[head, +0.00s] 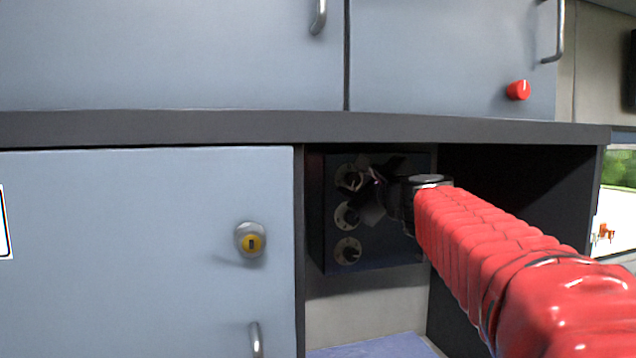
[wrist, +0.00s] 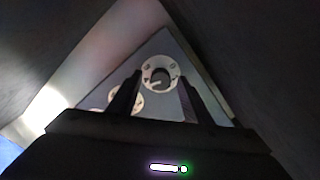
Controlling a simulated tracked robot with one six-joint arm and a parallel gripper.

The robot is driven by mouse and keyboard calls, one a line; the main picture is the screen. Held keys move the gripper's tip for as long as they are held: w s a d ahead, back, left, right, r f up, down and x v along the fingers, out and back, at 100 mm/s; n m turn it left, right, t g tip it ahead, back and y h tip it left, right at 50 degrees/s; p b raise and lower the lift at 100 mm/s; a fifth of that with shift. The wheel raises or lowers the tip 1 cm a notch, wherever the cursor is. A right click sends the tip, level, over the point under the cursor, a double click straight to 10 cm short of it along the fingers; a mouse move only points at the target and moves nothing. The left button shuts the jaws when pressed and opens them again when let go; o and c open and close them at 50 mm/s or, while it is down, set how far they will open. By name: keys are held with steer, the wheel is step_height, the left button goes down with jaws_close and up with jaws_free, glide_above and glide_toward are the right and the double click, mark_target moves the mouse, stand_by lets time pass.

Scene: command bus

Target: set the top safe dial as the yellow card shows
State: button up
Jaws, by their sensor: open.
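The safe (head: 387,262) is a dark box in the open compartment, with a column of three round dials on its front. The top dial (head: 346,176) has a pale ring and dark knob, partly covered by my gripper. The middle dial (head: 347,215) and bottom dial (head: 348,250) are below it. My gripper (head: 368,190) is open in front of the upper dials. In the wrist view a dial (wrist: 160,75) lies ahead, between and beyond my two fingers (wrist: 157,98); another dial (wrist: 125,98) is partly behind the left finger. I see no yellow card.
A dark counter edge (head: 200,128) runs above the compartment. A grey-blue door (head: 130,250) with a yellow-centred lock (head: 250,240) stands to the left. The compartment's dark right side wall (head: 520,185) is behind my red arm. A red knob (head: 518,90) is on the upper right cabinet.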

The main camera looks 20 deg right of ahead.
steer(key=shift+c, duration=0.4)
steer(key=c, duration=0.9)
steer(key=shift+a, duration=0.1)
steer(key=shift+c, duration=0.4)
steer(key=shift+f, duration=0.1)
